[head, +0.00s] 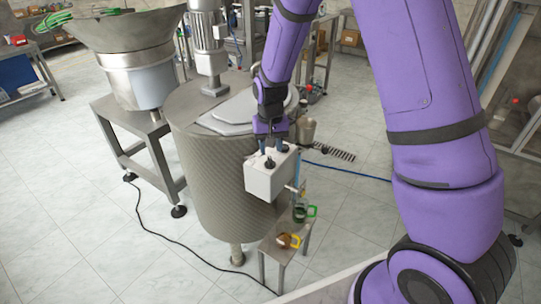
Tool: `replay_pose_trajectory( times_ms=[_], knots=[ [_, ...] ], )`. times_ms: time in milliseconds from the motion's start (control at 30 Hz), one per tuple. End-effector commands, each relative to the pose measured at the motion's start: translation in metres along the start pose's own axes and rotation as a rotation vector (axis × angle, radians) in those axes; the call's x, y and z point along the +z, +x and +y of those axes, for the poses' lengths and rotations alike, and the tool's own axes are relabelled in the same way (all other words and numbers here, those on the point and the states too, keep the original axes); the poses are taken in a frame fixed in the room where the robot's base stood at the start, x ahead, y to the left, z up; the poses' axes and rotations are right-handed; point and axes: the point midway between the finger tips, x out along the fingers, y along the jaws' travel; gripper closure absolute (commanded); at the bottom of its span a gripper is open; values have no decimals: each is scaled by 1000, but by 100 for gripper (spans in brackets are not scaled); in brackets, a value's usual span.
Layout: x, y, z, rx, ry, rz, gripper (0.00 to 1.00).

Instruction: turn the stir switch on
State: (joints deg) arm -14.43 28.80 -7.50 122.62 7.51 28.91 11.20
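A white control box (270,178) is mounted at the side of the large steel tank (215,170). Small dark knobs (270,163) show on top of the box. I cannot tell which of them is the stir switch, or read its position. My gripper (271,146) reaches down from above, right over the top of the box, with its dark fingertips close to the knobs. The picture is too small to show whether the fingers touch or hold a knob.
A bowl-shaped feeder (122,50) stands on a frame at left. A motor (207,40) rises from the tank. Open tiled floor lies around.

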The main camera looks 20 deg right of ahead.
Motion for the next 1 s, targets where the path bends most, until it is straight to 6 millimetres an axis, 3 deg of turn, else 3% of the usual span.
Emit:
replay_pose_trajectory(
  times_ms=[100, 300, 1000],
  knots=[
    [0, -23, 0, -1, -2, 2, 61],
    [0, -48, 0, 0, 0, 1, 61],
    [2, -61, 1, -4, -1, 5, 61]
  ],
)
